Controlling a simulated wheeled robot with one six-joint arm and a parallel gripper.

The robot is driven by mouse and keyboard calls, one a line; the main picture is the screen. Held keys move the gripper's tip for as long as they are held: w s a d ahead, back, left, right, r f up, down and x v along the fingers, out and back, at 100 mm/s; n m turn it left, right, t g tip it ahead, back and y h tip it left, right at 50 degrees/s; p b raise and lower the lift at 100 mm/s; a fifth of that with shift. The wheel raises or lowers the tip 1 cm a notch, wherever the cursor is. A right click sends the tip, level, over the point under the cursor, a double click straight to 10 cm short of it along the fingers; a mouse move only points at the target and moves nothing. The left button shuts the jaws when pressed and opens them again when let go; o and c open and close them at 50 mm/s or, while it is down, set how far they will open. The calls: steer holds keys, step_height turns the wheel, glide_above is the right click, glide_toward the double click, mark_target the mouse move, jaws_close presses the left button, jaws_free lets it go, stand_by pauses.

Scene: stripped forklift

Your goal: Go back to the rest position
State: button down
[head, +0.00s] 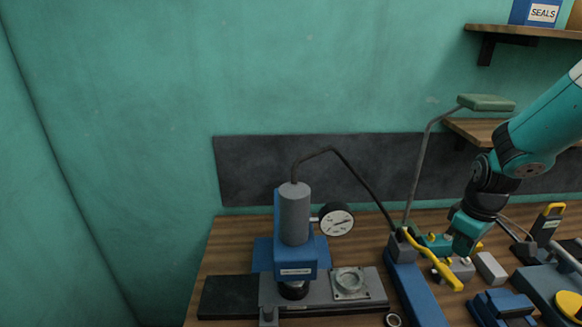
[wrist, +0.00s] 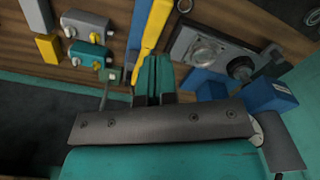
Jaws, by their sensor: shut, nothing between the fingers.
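My gripper (wrist: 153,82) is shut, its two teal fingers together with nothing visible between them. In the head view my gripper (head: 462,250) points down over the right part of the bench, close to a yellow lever (head: 430,258). The yellow lever also shows in the wrist view (wrist: 156,25), just beyond the fingertips. I cannot tell whether the fingers touch it.
A blue press with a grey cylinder (head: 295,215) and a dial gauge (head: 336,220) stands on the wooden bench (head: 222,245). A lamp on a thin stem (head: 418,165) rises near my arm. Blue and grey blocks crowd the right. Shelves (head: 540,31) are above.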

steer(key=s+a+r+y+b, duration=0.1)
steer(key=s+a+b, duration=0.35)
steer(key=a, duration=0.25)
steer(key=s+a+r+y+b, duration=0.1)
steer(key=s+a+b, duration=0.35)
steer(key=a, duration=0.35)
steer(key=s+a+y+b, duration=0.2)
steer(key=s+a+b, duration=0.3)
steer(key=s, duration=0.8)
steer(key=shift+s+a+n+b, duration=0.2)
steer(key=shift+a+n+b, duration=0.15)
steer(key=shift+a, duration=0.6)
